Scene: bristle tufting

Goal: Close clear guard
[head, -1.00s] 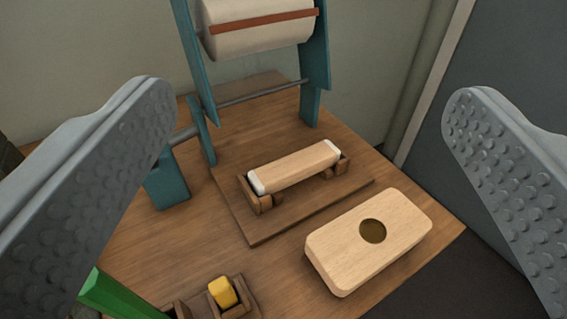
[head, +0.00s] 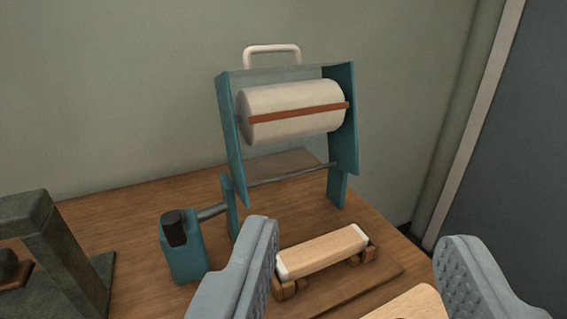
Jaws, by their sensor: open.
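The guard has teal side plates (head: 344,130) and a see-through panel whose top edge (head: 285,72) is faint. A white loop handle (head: 272,50) stands on top of it. A cream roller (head: 293,110) with a red-brown strip shows between the side plates. The guard stands raised, with its lower ends near a grey rod (head: 285,176). My gripper (head: 358,240) is open and empty, low in the picture. It is in front of and below the guard, apart from the handle.
A wooden bar with white ends (head: 322,251) rests in a brown cradle ahead of my fingers. A pale wooden block (head: 412,304) is partly hidden at the bottom. A teal bracket (head: 184,255) and a dark green frame (head: 62,245) stand left. A wall rises behind.

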